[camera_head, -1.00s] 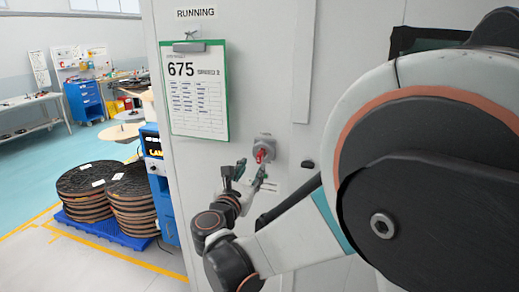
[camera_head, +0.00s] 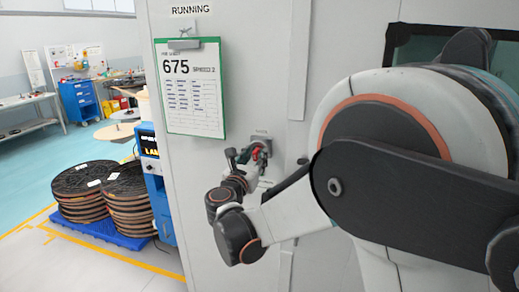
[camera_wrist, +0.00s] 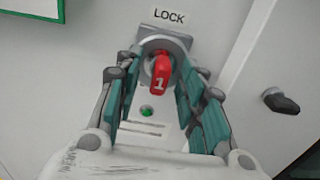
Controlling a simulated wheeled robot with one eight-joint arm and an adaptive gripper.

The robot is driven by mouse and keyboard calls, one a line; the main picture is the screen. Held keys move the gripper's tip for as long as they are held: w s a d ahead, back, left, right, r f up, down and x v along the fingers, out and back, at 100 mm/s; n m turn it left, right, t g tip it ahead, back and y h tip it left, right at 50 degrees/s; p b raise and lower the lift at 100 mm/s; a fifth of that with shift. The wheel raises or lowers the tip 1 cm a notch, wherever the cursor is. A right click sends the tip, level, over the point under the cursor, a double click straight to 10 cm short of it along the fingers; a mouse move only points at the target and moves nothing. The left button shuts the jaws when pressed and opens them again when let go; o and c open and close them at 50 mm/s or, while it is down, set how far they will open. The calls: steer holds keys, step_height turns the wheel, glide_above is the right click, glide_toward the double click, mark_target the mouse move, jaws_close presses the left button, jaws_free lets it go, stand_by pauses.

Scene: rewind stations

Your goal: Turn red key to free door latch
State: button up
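The red key (camera_wrist: 161,72), marked 1, sits in the round lock on a metal plate (camera_wrist: 181,39) under a LOCK label. It also shows small in the head view (camera_head: 257,153). My gripper (camera_wrist: 158,88) is open, with its teal finger pads on either side of the key. A gap shows between each pad and the key in the wrist view. In the head view my gripper (camera_head: 249,157) is at the lock and partly covers it. A green light (camera_wrist: 146,112) sits below the key. The latch itself cannot be made out.
A black knob (camera_wrist: 281,101) is on the panel right of the lock. A clipboard (camera_head: 190,125) hangs on the white cabinet above left, under a RUNNING label. Stacked reels stand on a blue pallet (camera_head: 105,231) at the left.

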steer(key=shift+c, duration=0.3)
jaws_close()
steer(key=m+b, duration=0.1)
steer(key=m, duration=0.4)
steer(key=shift+m, duration=0.9)
